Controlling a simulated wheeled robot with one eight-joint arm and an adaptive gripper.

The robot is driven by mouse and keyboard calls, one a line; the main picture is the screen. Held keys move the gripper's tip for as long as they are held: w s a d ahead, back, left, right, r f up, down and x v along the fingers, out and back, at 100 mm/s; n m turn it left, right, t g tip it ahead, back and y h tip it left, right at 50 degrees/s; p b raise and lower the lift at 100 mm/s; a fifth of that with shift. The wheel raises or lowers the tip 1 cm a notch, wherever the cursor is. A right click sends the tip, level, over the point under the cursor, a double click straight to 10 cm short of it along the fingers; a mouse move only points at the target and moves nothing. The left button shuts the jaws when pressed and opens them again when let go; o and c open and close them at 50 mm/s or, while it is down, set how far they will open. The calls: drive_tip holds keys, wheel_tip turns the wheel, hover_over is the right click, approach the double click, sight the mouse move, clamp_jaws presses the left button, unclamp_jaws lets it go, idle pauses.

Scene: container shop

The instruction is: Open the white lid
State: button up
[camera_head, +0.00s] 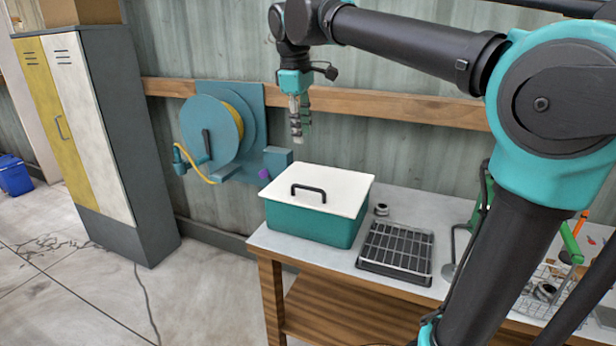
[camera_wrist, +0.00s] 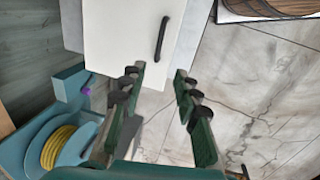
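The white lid (camera_head: 335,185) lies flat on top of a teal box (camera_head: 310,226) at the left end of the workbench. It looks shut. A black bar handle (camera_head: 309,192) stands on the lid. My gripper (camera_head: 300,134) hangs above and behind the lid, pointing down, apart from it. In the wrist view the lid (camera_wrist: 118,38) and its handle (camera_wrist: 162,38) show beyond the fingertips, at the top. My gripper (camera_wrist: 160,72) is open there, with a clear gap and nothing between the fingers.
A black wire rack (camera_head: 397,250) and a small metal part (camera_head: 381,209) sit right of the box on the workbench (camera_head: 280,244). A hose reel (camera_head: 215,130) hangs on the wall behind, to the left. A locker (camera_head: 95,130) stands far left. The air above the lid is free.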

sight(307, 188)
drive_tip(key=w+f, duration=0.1)
drive_tip(key=f, duration=0.4)
drive_tip(key=w+f, duration=0.1)
drive_tip(key=f, duration=0.5)
drive_tip(key=w+d+f, duration=0.1)
drive_tip(key=f, duration=0.5)
drive_tip(key=shift+w+d, duration=0.1)
clamp_jaws()
